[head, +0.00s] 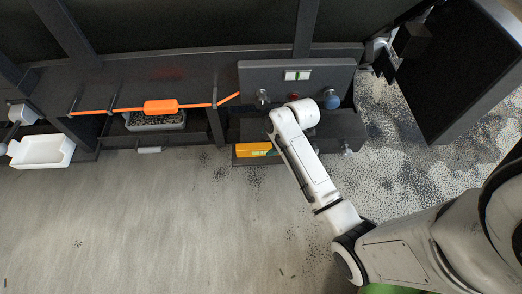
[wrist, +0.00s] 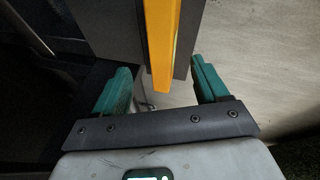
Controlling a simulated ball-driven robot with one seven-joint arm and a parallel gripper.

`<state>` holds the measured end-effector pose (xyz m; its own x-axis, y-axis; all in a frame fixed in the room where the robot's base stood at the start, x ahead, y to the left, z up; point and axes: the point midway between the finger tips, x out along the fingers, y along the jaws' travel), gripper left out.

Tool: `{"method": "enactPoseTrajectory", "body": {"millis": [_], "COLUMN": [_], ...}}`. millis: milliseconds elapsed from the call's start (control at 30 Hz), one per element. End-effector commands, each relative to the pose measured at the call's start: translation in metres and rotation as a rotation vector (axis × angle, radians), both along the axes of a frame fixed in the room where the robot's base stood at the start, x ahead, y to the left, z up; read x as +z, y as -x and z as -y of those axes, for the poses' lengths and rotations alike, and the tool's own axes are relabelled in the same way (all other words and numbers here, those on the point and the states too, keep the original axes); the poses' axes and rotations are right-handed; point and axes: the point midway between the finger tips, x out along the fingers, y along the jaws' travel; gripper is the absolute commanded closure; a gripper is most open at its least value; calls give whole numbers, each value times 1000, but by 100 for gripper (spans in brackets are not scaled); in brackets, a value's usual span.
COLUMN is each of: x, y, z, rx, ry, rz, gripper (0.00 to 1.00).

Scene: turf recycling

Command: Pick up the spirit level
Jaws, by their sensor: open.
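The spirit level is a yellow bar (head: 254,149) with a greenish patch, lying along the front of a low dark shelf, left of my arm's end. In the wrist view the yellow level (wrist: 161,40) runs down from the top edge, and its near end appears between the teal fingers. My gripper (wrist: 160,72) is open, with a clear gap on both sides of the level. I cannot tell how far the level is below the fingertips. In the head view my arm hides the gripper and perhaps the level's right end.
A dark panel (head: 330,75) with knobs and a green-white switch stands behind the level. An orange-handled bar (head: 161,107) crosses the bench above a grey bin (head: 155,122). A white tray (head: 42,151) is at far left. Open floor lies in front; dark granules are scattered right.

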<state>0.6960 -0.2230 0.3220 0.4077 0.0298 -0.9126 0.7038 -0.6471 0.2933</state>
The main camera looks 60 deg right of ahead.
Motion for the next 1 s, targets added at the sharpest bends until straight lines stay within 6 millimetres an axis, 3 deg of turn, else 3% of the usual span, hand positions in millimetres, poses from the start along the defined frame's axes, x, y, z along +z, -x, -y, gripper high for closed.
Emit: {"method": "enactPoseTrajectory", "body": {"millis": [367, 667, 1000], "x": [-42, -44, -44], "y": [-18, -21, -21], "z": [-6, -7, -7], "rx": [0, 0, 0], "ry": [0, 0, 0], "rz": [-1, 0, 0], "gripper": [26, 26, 58]}}
